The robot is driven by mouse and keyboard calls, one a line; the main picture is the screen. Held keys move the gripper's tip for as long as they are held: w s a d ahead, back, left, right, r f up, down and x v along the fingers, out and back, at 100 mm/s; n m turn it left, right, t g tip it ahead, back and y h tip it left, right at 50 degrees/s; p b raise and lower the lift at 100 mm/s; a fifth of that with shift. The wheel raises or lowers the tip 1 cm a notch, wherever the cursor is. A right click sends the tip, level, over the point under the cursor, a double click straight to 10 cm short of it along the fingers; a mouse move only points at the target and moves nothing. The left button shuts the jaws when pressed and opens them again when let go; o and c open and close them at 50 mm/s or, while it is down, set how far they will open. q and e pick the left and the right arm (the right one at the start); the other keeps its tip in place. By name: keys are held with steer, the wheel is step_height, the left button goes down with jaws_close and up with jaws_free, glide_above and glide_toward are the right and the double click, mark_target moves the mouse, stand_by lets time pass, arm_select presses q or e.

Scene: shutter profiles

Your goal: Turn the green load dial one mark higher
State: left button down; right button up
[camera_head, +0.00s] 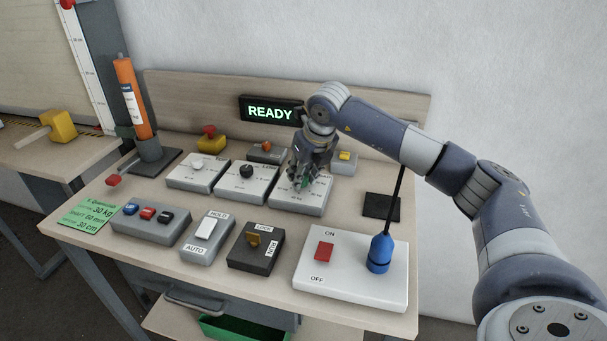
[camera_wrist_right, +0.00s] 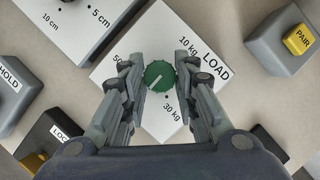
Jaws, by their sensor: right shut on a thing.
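The green load dial (camera_wrist_right: 160,74) sits on a light grey box labelled LOAD (camera_wrist_right: 213,55), with 10 kg, 30 kg and 50 marks around it. Its white line points toward the lower left in the right wrist view, seemingly between the 30 kg and 50 marks. My right gripper (camera_head: 305,180) comes down on the dial from above. Its fingers are shut on the dial from both sides. In the head view the dial (camera_head: 303,184) is mostly hidden behind the fingers. My left gripper is not in view.
Two similar dial boxes, with a white knob (camera_head: 198,162) and a black knob (camera_head: 246,171), stand left of it. A yellow PAIR button (camera_wrist_right: 299,39) is close by on the right. A READY display (camera_head: 270,111) is lit.

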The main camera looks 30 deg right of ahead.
steer(key=shift+m, duration=0.3)
steer(key=o, duration=1)
steer(key=v, duration=1.2)
steer(key=shift+a, duration=0.1)
steer(key=shift+w, duration=0.1)
